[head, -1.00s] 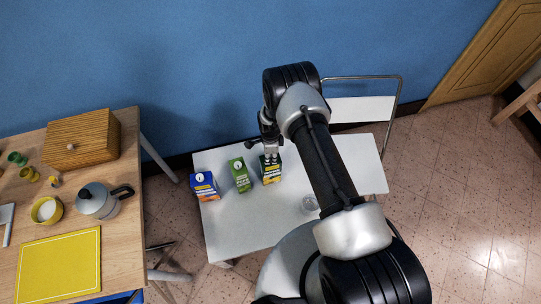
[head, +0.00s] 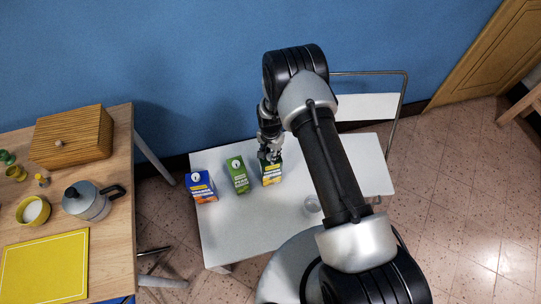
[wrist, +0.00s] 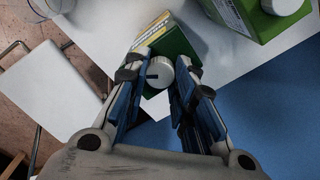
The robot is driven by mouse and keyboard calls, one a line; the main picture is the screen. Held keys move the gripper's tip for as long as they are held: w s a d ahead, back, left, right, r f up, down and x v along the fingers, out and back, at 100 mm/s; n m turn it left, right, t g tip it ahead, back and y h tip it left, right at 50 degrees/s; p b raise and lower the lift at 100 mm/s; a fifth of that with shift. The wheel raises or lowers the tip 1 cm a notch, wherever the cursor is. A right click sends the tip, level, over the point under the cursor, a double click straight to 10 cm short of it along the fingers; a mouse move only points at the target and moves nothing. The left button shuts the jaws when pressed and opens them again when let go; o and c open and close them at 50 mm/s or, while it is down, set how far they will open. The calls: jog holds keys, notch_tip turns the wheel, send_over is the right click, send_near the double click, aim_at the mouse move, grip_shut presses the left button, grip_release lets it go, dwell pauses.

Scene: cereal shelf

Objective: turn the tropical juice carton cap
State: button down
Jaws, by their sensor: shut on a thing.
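A dark green and yellow carton (head: 272,176) stands upright at the right end of a row of cartons on the white table; its label is too small to read surely. My gripper (head: 269,157) is above it, pointing down at its top. In the wrist view the carton (wrist: 180,42) shows behind a round white cap (wrist: 158,73) with a dark mark. My gripper's fingers (wrist: 158,80) are on both sides of the cap and shut on it. In the head view the gripper hides the cap.
A green carton (head: 238,175) stands close to the left, with a blue carton (head: 201,187) beyond it. A clear glass (head: 312,204) stands on the white table (head: 240,225) at right. A wooden table (head: 115,230) with a moka pot (head: 88,202) is at far left.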

jog(key=n+b, duration=0.2)
jog(key=n, duration=0.4)
jog(key=n+b, duration=0.2)
jog(key=n, duration=0.4)
jog(key=shift+n, duration=0.4)
jog(key=n+b, duration=0.1)
jog(key=n, duration=1.1)
jog(key=shift+b, duration=0.4)
jog(key=c, duration=1.3)
grip_release()
